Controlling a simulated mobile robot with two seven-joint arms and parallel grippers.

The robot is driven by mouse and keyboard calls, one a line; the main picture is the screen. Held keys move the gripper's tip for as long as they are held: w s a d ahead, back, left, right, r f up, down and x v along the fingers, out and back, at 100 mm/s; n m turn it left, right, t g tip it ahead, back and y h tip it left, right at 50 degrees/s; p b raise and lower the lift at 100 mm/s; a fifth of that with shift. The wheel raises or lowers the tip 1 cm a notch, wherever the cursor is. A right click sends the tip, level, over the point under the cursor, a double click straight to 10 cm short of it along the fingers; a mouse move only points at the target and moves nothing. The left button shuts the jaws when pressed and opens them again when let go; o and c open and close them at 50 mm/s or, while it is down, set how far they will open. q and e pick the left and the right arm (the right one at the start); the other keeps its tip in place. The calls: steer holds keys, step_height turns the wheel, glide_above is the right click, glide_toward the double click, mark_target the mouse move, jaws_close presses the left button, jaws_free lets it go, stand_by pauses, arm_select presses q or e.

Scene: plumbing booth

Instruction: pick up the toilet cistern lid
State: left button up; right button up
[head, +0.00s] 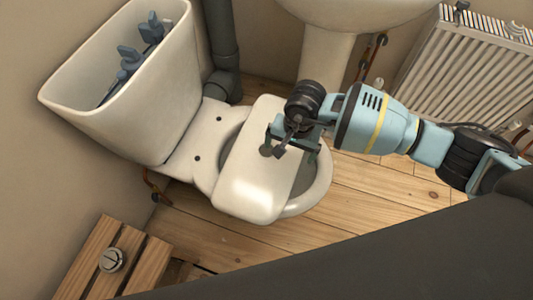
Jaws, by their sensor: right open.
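The white cistern lid (252,183) lies flat across the toilet bowl (320,182), with a small round hole near its middle. My right gripper (291,147) is open over the lid's right part, its fingers pointing down close to the surface beside the hole. I cannot tell whether the fingers touch the lid; the gripper hides part of its right edge. The cistern (135,118) stands at upper left with its top open and grey fittings (132,58) inside. My left gripper is not in view.
A wooden crate (135,250) at lower left carries a round metal push button (112,260). A basin pedestal (325,55) and a white radiator (468,75) stand behind. A grey waste pipe (222,45) runs beside the cistern. Plank floor (370,190) right of the bowl is clear.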

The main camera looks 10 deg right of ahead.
mark_target(287, 156)
steer(key=shift+w+d, duration=0.2)
steer(key=shift+a+f+b, duration=0.1)
steer(key=shift+f+b, duration=0.3)
steer(key=shift+f, duration=0.9)
steer(key=shift+w+a+f+b, duration=0.1)
steer(key=shift+f+b, duration=0.2)
steer(key=shift+f, duration=0.55)
steer(key=shift+w+d+f+b, duration=0.15)
steer(key=shift+f+b, duration=0.2)
steer(key=shift+f, duration=0.55)
steer(key=shift+w+a+f+b, duration=0.15)
steer(key=shift+f+b, duration=0.15)
steer(key=shift+f, duration=0.55)
steer(key=c, duration=1.9)
steer(key=shift+w+r, duration=0.1)
steer(key=shift+r, duration=0.1)
steer(key=shift+c, duration=1.1)
steer(key=shift+r, duration=0.2)
